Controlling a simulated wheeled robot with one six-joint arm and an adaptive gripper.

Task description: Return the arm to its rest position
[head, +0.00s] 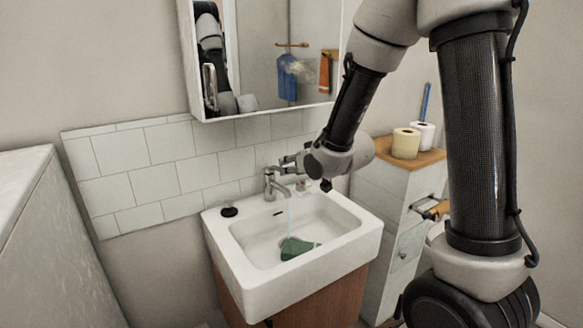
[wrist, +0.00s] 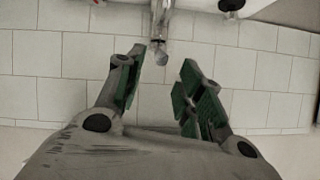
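My gripper (head: 290,163) is at the faucet (head: 270,184), just behind and above the spout in the head view. In the wrist view my gripper (wrist: 162,62) is open, with its two green-padded fingers apart and nothing between the pads. The faucet (wrist: 160,25) shows beyond the fingertips there; whether a finger touches it I cannot tell. My arm reaches down from the upper right of the head view to the faucet. A thin pale stream seems to fall from the spout into the basin.
The white sink (head: 236,262) holds a green object (head: 298,248). A dark round item (head: 229,211) sits on its left rim. A mirror cabinet (head: 262,50) hangs above. A cabinet (head: 385,195) with paper rolls (head: 406,143) stands at right. A pale counter (head: 30,195) is at left.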

